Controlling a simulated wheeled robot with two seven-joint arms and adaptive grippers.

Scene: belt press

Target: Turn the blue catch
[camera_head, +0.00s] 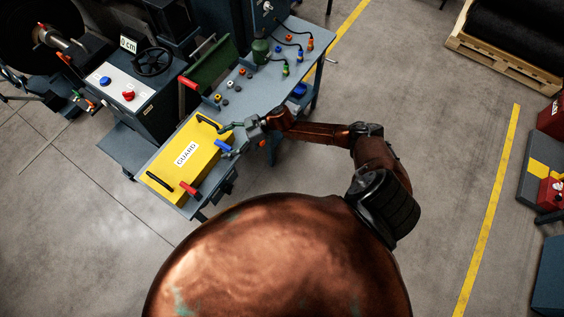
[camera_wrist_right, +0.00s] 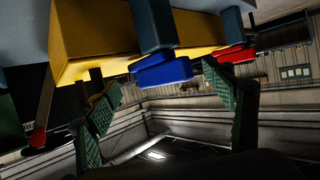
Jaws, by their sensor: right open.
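The blue catch (camera_head: 223,146) is on the side of the yellow guard box (camera_head: 207,150), near its right end. In the right wrist view the blue catch (camera_wrist_right: 163,70) hangs below a dark blue post, in front of the yellow guard (camera_wrist_right: 85,45). My right gripper (camera_head: 228,128) reaches in from the right, close to the catch. Its two green fingers (camera_wrist_right: 160,100) stand apart in the wrist view, with the catch between and beyond them. I cannot tell whether either finger touches it. My left gripper is not in view.
A red catch (camera_head: 188,188) is at the guard's near end; it also shows in the wrist view (camera_wrist_right: 237,54). Black handles (camera_head: 159,182) are on the guard. The blue-grey bench (camera_head: 262,92) holds small coloured parts and cables. The floor right of the bench is clear.

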